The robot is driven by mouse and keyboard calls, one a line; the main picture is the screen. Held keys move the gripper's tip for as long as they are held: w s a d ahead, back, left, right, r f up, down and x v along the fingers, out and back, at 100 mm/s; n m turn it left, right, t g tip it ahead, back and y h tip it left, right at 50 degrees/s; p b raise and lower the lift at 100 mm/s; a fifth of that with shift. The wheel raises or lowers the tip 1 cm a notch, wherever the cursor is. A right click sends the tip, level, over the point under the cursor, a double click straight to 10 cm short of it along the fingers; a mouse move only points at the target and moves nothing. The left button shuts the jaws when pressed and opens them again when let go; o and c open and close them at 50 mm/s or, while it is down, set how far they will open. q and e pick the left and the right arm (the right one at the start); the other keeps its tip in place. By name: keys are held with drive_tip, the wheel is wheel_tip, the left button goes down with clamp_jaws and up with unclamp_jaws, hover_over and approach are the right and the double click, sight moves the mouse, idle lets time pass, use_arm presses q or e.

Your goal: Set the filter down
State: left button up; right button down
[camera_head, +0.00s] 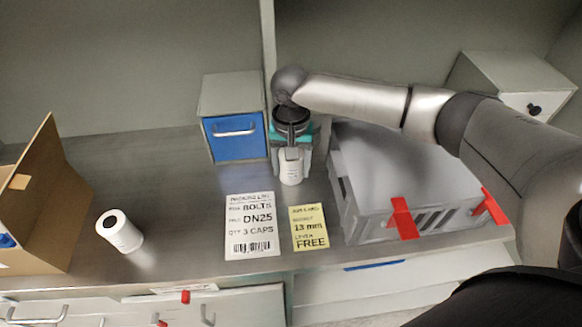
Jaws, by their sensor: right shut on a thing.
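My right gripper (291,160) points down and is shut on a white cylindrical filter (291,172) near the middle of the counter. The filter is upright, and its top is between the fingers. I cannot tell whether its bottom touches the counter. My left gripper is out of view.
A blue-fronted drawer box (235,137) stands just left of the gripper. A grey crate (350,215) with red clips is close on the right. A packing list (252,225) and yellow card (308,228) lie in front. An open cardboard box (45,200) is far left.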

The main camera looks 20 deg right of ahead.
drive_tip(key=shift+c, duration=0.3)
unclamp_jaws()
drive_tip(key=shift+f, duration=0.1)
